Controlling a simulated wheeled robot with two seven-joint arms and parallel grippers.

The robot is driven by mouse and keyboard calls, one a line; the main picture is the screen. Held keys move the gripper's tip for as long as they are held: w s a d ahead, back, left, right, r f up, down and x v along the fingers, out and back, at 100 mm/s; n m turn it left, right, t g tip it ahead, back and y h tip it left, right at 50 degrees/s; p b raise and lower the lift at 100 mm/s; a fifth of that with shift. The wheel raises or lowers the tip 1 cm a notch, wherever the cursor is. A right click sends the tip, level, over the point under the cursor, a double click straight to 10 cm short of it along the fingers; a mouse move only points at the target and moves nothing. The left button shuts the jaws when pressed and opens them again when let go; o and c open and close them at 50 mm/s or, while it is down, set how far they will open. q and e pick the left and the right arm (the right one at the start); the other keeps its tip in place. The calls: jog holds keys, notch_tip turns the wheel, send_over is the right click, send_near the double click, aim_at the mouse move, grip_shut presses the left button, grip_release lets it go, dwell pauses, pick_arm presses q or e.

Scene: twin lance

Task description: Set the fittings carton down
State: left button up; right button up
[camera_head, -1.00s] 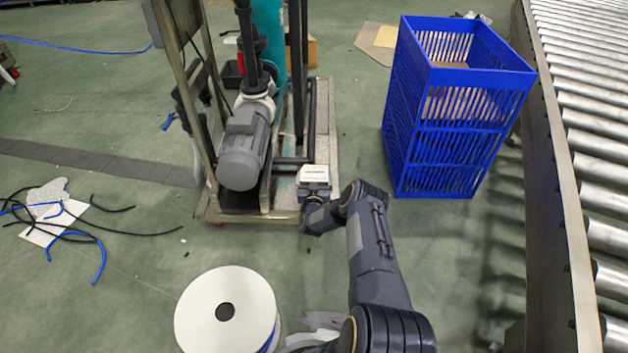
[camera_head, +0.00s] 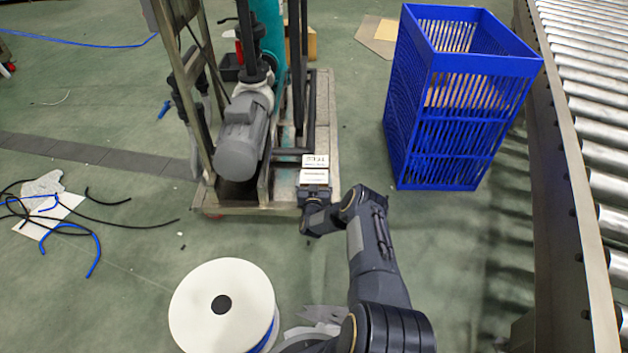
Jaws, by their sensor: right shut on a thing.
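The fittings carton (camera_head: 314,170) is a small, pale box with dark print on its far part. My right gripper (camera_head: 314,188) is shut on it from the near side. In the picture the carton lies over the right front part of the pump skid's base (camera_head: 327,130). I cannot tell whether it touches that base or is held above it. The fingers are mostly hidden by the wrist and the carton. My left gripper is not in view.
A blue slatted crate (camera_head: 440,128) stands to the right, beside a roller conveyor (camera_head: 590,130). A grey motor (camera_head: 240,140) sits on the skid. A white spool (camera_head: 250,300) stands in front. Loose cables (camera_head: 75,215) lie at left. Green floor between skid and crate is clear.

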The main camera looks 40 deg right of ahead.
jog(key=shift+f, duration=0.45)
jog(key=o, duration=1)
jog(key=shift+f, duration=0.1)
jog(key=p+v, duration=0.3)
jog(key=v, duration=0.3)
jog(key=shift+s+a+p, duration=0.15)
jog(key=shift+s+p, duration=0.05)
jog(key=shift+p, duration=0.2)
jog(key=shift+s+a, duration=0.4)
jog(key=shift+s, duration=0.05)
